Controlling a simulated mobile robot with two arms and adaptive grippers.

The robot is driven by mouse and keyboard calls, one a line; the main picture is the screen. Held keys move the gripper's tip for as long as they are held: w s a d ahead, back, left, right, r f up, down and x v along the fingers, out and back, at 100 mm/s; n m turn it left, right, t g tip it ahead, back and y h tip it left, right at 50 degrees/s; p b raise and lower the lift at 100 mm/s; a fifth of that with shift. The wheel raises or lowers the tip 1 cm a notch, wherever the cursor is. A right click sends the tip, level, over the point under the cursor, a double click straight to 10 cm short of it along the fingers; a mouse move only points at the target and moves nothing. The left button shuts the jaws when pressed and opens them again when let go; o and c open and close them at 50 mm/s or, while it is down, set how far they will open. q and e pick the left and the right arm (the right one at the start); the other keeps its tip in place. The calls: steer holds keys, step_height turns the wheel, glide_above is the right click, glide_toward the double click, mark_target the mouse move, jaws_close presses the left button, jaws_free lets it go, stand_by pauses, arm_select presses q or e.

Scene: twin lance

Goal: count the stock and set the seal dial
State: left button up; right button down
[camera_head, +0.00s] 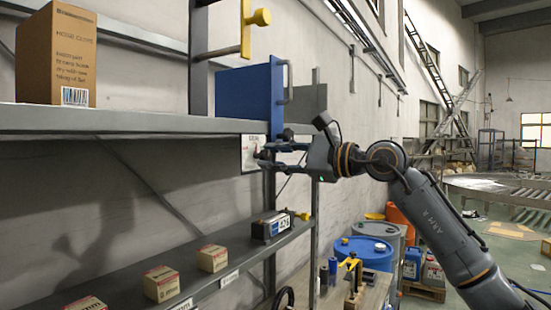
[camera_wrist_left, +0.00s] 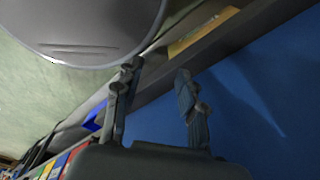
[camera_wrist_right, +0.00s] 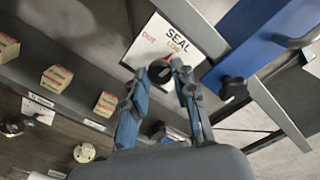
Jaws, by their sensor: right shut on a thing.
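The seal dial has a white card (camera_wrist_right: 165,38) marked SEAL, OUT and LOW, and a dark round knob (camera_wrist_right: 160,72). In the head view its card (camera_head: 249,153) is on the front of the rack, partly covered by my fingers. My right gripper (camera_wrist_right: 157,75) is shut on the knob. Small tan and red boxes stand spaced along the lower shelf: one (camera_head: 212,258), another (camera_head: 162,284), and one cut by the bottom edge (camera_head: 87,304). My left gripper (camera_wrist_left: 158,85) shows only in its wrist view, fingers apart with nothing between them.
A dark device (camera_head: 270,226) with a number label sits at the lower shelf's right end. A brown carton (camera_head: 55,55) and a blue panel with a handle (camera_head: 245,92) are on the upper shelf (camera_head: 120,120).

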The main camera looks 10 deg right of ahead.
steer(key=shift+n, duration=0.6)
steer(key=c, duration=1.1)
jaws_free()
steer(key=shift+o, duration=0.2)
steer(key=v, duration=1.2)
